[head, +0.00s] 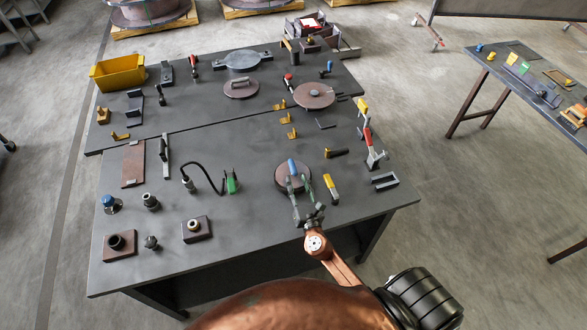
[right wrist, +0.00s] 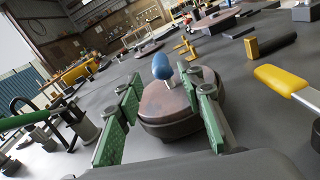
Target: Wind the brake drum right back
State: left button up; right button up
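The likely brake drum (head: 281,182) is a rusty brown disc with an upright blue-capped handle (head: 292,166), on the front half of the dark table. In the right wrist view the drum (right wrist: 160,110) lies just ahead, and its blue handle (right wrist: 162,66) rises between my fingers and slightly beyond them. My right gripper (head: 299,181) is open with green pads, over the near side of the drum. Its fingers stand apart on either side of the handle; I see no clear contact. The drum's near edge is partly covered by the gripper. My left gripper is not in view.
A yellow-handled tool (head: 331,188) lies close right of the drum, and a red-handled clamp (head: 370,145) stands farther right. A cable with a green tool (head: 232,183) lies to the left. Another brown disc (head: 314,94) sits farther back. Bare table shows in front of the drum.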

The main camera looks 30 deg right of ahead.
aim_at(293, 168)
jog(key=x, duration=0.6)
jog(key=shift+w+d, duration=0.2)
jog(key=shift+w, duration=0.1)
jog(key=shift+c, duration=0.4)
grip_shut()
